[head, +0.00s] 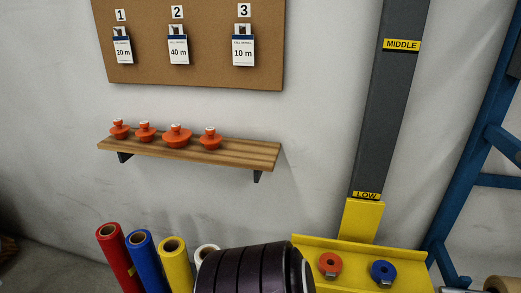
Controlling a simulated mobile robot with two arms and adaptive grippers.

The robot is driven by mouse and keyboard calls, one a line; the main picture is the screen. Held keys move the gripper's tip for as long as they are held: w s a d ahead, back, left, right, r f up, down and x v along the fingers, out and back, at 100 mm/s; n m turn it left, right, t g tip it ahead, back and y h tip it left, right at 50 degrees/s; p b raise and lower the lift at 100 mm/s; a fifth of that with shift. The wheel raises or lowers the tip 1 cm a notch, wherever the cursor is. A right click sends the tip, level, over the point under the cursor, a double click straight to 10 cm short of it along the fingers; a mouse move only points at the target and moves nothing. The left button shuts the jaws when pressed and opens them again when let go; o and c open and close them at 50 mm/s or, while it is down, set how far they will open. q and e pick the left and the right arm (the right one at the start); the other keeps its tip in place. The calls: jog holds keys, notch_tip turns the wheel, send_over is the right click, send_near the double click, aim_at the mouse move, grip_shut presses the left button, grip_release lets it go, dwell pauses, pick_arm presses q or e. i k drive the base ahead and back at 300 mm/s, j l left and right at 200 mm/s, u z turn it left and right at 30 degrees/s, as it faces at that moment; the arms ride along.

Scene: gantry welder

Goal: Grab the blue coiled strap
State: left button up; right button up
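The blue coiled strap (383,272) is a small round coil with a hole in its middle and a grey end piece at its lower edge. It is at the right of a yellow tray-like carrier (345,251) at the bottom right of the head view. A red coiled strap (330,265) is to its left on the same carrier, apart from it. Neither of my grippers is in view.
A grey post (386,100) with MIDDLE and LOW labels rises behind the carrier. A blue frame (470,150) stands at right. A wooden shelf (240,151) holds several orange knobs. Red (118,253), blue (146,260) and yellow (175,262) rolls stand bottom left.

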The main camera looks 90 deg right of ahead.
aim_at(382, 272)
jog(key=k+z, duration=0.1)
jog(key=z, duration=3.6)
jog(key=l+u, duration=0.2)
jog(key=u, duration=0.3)
jog(key=l+u, duration=0.25)
jog(key=u, duration=0.25)
jog(key=k+l+u, duration=0.1)
jog(key=u, duration=0.35)
jog(key=l, duration=0.2)
jog(key=k, duration=0.05)
